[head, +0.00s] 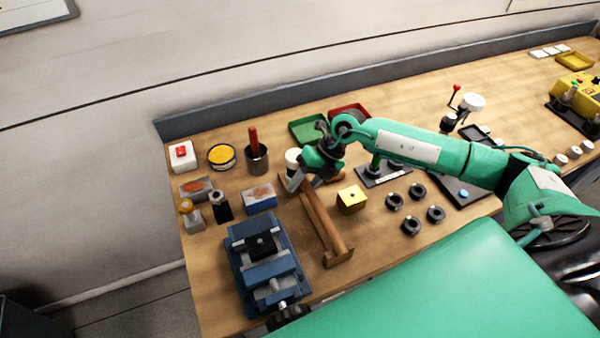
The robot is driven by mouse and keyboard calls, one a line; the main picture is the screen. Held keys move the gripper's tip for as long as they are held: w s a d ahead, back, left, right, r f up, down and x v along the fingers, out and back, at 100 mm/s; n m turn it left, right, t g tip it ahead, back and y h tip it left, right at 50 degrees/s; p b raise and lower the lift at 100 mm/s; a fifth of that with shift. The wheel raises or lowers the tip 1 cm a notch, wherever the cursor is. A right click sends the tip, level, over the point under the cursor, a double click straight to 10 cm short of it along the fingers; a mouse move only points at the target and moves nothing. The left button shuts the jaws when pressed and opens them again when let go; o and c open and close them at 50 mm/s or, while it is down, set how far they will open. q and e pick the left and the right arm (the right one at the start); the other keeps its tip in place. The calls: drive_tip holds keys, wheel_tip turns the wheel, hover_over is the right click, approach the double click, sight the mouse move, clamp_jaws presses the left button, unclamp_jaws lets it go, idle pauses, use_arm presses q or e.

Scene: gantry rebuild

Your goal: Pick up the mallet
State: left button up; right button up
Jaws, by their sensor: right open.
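No mallet can be made out for certain. A red handle (253,138) stands upright in a dark grey cylinder (257,160) at the back left of the bench; I cannot tell whether it is a mallet's. A long brown wooden piece (322,222) with a crosspiece at its near end lies mid-bench. My right gripper (314,180) is open and points down over the far end of that wooden piece, partly hiding it. Whether it touches the wood is unclear. It is to the right of the red handle. My left gripper is out of view.
A blue vise (265,265) stands left of the wooden piece. A yellow block (351,198) and several black rings (411,226) lie to its right. A white cylinder (292,158) is close to my gripper. Green (304,130) and red (346,111) trays sit behind.

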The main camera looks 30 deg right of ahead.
clamp_jaws()
drive_tip(key=shift+r, duration=0.1)
